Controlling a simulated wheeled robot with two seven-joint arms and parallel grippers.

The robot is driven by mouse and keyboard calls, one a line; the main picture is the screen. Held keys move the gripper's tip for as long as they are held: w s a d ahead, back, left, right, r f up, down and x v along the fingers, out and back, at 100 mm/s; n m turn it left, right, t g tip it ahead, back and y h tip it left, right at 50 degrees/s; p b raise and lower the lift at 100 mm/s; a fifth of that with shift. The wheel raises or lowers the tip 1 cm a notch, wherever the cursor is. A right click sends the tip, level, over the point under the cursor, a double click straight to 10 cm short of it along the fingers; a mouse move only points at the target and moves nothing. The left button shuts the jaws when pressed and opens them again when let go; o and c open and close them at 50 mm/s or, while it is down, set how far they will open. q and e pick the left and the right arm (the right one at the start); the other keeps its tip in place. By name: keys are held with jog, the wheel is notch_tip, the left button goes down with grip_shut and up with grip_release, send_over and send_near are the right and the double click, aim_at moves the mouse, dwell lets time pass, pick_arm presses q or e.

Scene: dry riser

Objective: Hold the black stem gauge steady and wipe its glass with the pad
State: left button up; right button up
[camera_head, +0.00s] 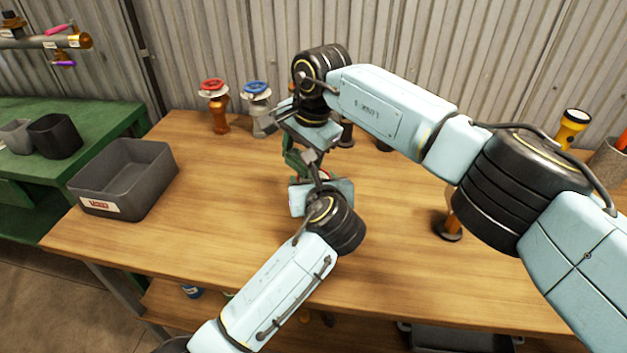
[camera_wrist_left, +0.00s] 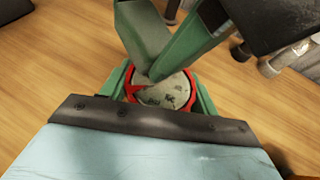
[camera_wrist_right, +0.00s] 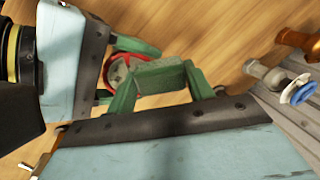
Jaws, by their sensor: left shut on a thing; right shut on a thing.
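The gauge shows in the left wrist view (camera_wrist_left: 172,93) as a round pale dial with a red rim and dark smudges on its face; its stem is hidden. My left gripper (camera_head: 318,178) is shut on the gauge, its green fingers on both sides of the dial. The pad (camera_wrist_right: 160,79) is a green-grey block in the right wrist view. My right gripper (camera_head: 301,148) is shut on the pad and holds it at the dial, covering part of the face. Whether the pad touches the glass I cannot tell. In the head view the grippers largely hide both things.
A grey bin (camera_head: 125,180) stands at the table's left end. A red-topped valve (camera_head: 214,105) and a blue-topped valve (camera_head: 257,105) stand behind the grippers. A yellow torch (camera_head: 570,130) stands at the right. The wooden table's (camera_head: 210,210) left middle is clear.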

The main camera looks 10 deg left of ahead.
jog(key=shift+s+d+f, duration=0.1)
jog(key=shift+s+d, duration=0.3)
jog(key=shift+d, duration=0.2)
jog(key=shift+s+d, duration=0.35)
jog(key=shift+d, duration=0.2)
jog(key=shift+w+a+r, duration=0.1)
jog(key=shift+w+a, duration=0.25)
jog(key=shift+a, duration=0.25)
jog(key=shift+w+a+r, duration=0.1)
jog(key=shift+w+a, duration=0.25)
jog(key=shift+a, duration=0.2)
jog(key=shift+s+d, duration=0.25)
jog(key=shift+d, duration=0.4)
jog(key=shift+s+d+f, duration=0.15)
jog(key=shift+s+d, duration=0.2)
jog(key=shift+d, duration=0.1)
jog(key=shift+w+a+f, duration=0.1)
jog(key=shift+w+a, duration=0.2)
jog(key=shift+a, duration=0.3)
jog(key=shift+w+a+f, duration=0.1)
jog(key=shift+w+a, duration=0.15)
jog(key=shift+a, duration=0.3)
jog(key=shift+s+d, duration=0.35)
jog(key=shift+d, duration=0.25)
jog(key=shift+s+d, duration=0.3)
jog(key=shift+d, duration=0.25)
pick_arm(q)
jog(key=shift+a+r, duration=0.1)
pick_arm(e)
jog(key=shift+r, duration=0.1)
